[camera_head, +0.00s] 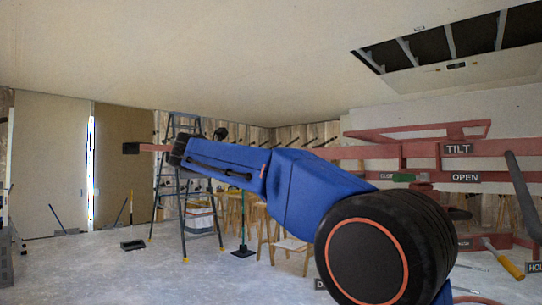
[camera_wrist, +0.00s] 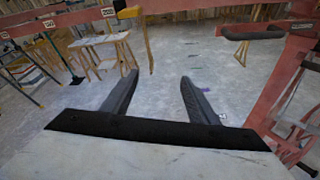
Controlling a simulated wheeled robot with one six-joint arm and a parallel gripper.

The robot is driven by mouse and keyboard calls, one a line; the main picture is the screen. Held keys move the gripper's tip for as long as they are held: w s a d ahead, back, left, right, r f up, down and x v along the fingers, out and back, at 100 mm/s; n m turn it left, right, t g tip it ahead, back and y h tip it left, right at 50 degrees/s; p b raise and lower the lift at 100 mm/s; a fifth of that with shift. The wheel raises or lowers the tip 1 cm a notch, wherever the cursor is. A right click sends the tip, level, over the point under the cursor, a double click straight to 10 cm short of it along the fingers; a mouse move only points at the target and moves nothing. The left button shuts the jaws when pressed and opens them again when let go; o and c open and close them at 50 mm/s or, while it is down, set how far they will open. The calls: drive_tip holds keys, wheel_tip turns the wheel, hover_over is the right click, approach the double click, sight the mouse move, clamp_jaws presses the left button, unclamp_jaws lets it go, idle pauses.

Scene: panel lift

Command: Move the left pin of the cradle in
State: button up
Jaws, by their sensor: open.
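My gripper (camera_wrist: 160,77) is open in the wrist view, with two dark fingers apart and only floor seen between them. The red cradle beam (camera_wrist: 200,7) crosses the top of that view, beyond the fingertips. A dark horizontal handle (camera_wrist: 253,34) stands out from the red frame at upper right. I cannot tell which of these is the left pin. In the head view my arm reaches left, and a red bar with a black end (camera_head: 131,148) shows past its tip. The fingers are not clear there.
Red lift frame (camera_head: 420,152) with TILT and OPEN signs fills the right of the head view. A stepladder (camera_head: 185,215) stands behind my arm. Wooden trestles (camera_head: 265,235) stand behind it too. Tall boards (camera_head: 50,160) lean at the left. The floor at front left is clear.

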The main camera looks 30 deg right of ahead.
drive_tip(key=w+a+r+n+h, duration=0.25)
drive_tip(key=w+r, duration=0.25)
drive_tip(key=r, duration=0.3)
drive_tip(key=shift+h, duration=0.35)
drive_tip(key=x, duration=1.6)
drive_tip(key=shift+w+d+f, duration=0.2)
drive_tip(key=shift+w, duration=0.2)
drive_tip(key=shift+c, duration=0.6)
clamp_jaws()
drive_tip(key=shift+x, duration=1.65)
drive_tip(key=shift+o, duration=0.6)
unclamp_jaws()
drive_tip(key=shift+s+a, duration=0.1)
drive_tip(key=v, duration=1.7)
